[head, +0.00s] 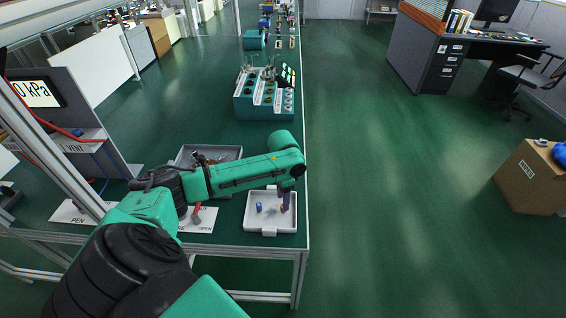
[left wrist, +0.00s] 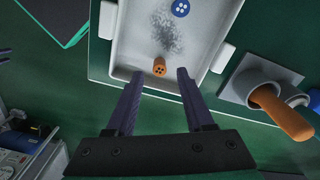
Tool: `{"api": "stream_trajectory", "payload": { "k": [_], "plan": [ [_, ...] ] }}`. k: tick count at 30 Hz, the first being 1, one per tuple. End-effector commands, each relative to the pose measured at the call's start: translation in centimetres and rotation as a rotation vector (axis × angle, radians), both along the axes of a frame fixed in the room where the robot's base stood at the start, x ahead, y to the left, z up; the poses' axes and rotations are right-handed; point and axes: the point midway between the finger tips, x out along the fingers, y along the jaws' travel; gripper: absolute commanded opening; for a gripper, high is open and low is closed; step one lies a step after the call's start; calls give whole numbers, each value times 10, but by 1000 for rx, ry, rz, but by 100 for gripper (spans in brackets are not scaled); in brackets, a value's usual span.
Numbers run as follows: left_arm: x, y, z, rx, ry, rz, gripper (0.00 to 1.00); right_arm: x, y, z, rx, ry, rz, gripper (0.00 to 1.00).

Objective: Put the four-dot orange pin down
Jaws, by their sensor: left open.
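The orange pin (left wrist: 160,67), with dark dots on its end, is in the white tray (left wrist: 124,45), near the tray's edge, in the left wrist view. The tray also shows in the head view (head: 270,224). My left gripper (left wrist: 160,74) is open, with one finger on either side of the orange pin and visible gaps between. In the head view my left gripper (head: 286,198) is over the right part of the tray and partly hides the pin. My right gripper is in neither view.
A blue dotted pin (left wrist: 180,8) is also in the tray; it shows in the head view too (head: 259,207). Beside the tray, a grey holder (left wrist: 250,78) has an orange rod-like piece (left wrist: 281,113) at it. A grey tray (head: 230,153) lies behind my arm.

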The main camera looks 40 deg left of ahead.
Motion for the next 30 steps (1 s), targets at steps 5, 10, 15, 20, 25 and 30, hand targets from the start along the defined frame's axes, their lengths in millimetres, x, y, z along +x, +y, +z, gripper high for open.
{"api": "stream_trajectory", "payload": {
  "k": [5, 10, 15, 20, 25, 30],
  "plan": [
    [2, 0, 51, 0, -6, 0, 53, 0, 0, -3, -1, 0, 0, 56],
    [1, 0, 83, 0, -2, 2, 53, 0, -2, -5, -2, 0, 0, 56],
    [0, 0, 91, 0, 0, 1, 53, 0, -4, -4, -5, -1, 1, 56],
    [0, 0, 91, 0, 0, 1, 53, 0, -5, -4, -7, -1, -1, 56],
    [0, 0, 91, 0, 0, 1, 53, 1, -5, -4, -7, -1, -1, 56],
    [-1, -9, 83, -6, -2, -17, 53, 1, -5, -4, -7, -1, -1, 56]
  ]
}}
